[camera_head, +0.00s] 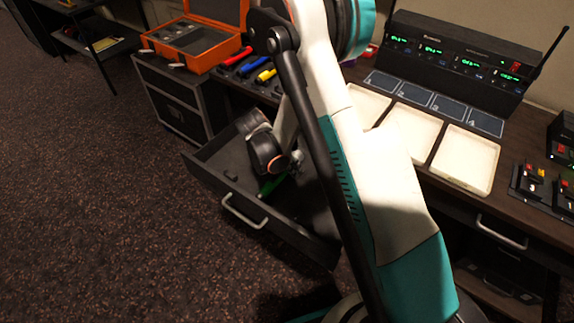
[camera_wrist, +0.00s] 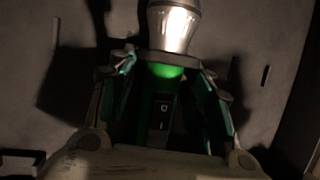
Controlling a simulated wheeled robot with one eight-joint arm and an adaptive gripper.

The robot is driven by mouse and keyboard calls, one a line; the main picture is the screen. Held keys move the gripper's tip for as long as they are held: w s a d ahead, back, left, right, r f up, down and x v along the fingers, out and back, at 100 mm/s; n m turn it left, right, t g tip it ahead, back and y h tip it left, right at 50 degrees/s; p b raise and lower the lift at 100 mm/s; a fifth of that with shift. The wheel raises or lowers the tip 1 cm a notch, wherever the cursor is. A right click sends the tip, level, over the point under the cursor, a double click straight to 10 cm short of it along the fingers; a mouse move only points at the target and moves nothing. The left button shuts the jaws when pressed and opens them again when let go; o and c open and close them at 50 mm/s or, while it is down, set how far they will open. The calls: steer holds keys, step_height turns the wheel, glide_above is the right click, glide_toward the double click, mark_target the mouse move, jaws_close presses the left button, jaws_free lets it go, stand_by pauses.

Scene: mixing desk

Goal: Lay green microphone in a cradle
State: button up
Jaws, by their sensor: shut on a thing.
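The green microphone (camera_wrist: 166,71) is between the fingers of my gripper (camera_wrist: 163,80) in the wrist view, its silver head pointing away past the fingertips. My gripper is shut on its green body. In the head view, a bit of the green microphone (camera_head: 271,185) shows over the open drawer, and my arm hides much of my gripper (camera_head: 291,166). I cannot tell whether the microphone touches the drawer floor. Red (camera_head: 238,56), blue (camera_head: 251,66) and yellow (camera_head: 265,76) microphones lie side by side in a dark cradle rack on the desk, left of my arm. My arm hides the rack's right part.
An orange case (camera_head: 192,45) stands left of the rack. White trays (camera_head: 467,160) and a wireless receiver (camera_head: 455,60) are on the desk to the right. Open floor lies at left.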

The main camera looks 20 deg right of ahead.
stand_by(0.8)
steer(key=shift+d+r, duration=0.1)
steer(key=shift+d, duration=0.15)
steer(key=shift+f, duration=0.55)
stand_by(1.9)
steer(key=o, duration=1.4)
steer(key=o, duration=0.4)
steer(key=shift+w, duration=0.1)
steer(key=shift+r+p, duration=1.7)
steer(key=shift+r, duration=1.8)
